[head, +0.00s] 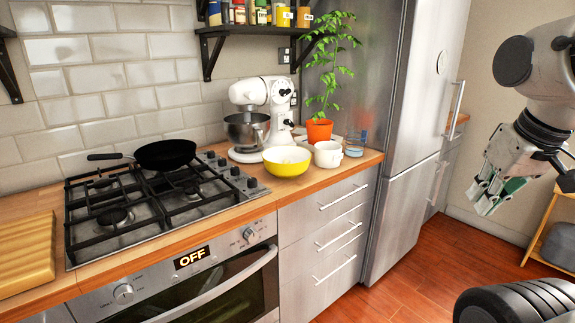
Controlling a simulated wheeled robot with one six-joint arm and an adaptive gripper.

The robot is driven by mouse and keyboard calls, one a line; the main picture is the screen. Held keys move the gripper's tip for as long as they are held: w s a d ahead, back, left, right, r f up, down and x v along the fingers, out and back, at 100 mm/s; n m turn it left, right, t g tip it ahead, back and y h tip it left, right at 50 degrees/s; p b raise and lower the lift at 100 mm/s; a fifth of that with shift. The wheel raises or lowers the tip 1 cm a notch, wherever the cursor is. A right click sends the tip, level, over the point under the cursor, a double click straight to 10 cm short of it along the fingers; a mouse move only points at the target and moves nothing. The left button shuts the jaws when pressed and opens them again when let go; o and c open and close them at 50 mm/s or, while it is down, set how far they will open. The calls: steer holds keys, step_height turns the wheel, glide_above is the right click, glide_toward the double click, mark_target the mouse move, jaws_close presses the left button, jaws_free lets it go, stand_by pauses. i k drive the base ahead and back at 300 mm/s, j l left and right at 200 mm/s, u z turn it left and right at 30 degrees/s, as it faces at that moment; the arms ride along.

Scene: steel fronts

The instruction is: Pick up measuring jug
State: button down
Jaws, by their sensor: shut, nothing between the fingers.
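A small clear vessel (355,144), which looks like the measuring jug, stands at the back right of the wooden counter, beside the fridge. A white mug (328,155) stands in front of it to the left and may hide part of it; its handle is too small to make out. My gripper (485,205) hangs at the right of the head view, over the floor, well apart from the counter. Its fingers point down and to the left. It is shut and empty.
A yellow bowl (287,163), a potted plant (319,131) and a white stand mixer (262,105) crowd around the mug. A black pan (165,154) sits on the gas hob (110,216). The steel fridge (402,150) rises right of the counter. The red floor (440,265) between is clear.

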mark_target(356, 138)
steer(key=i+l, duration=0.55)
steer(key=i, duration=0.15)
steer(key=i+l, duration=0.55)
steer(key=i, duration=0.2)
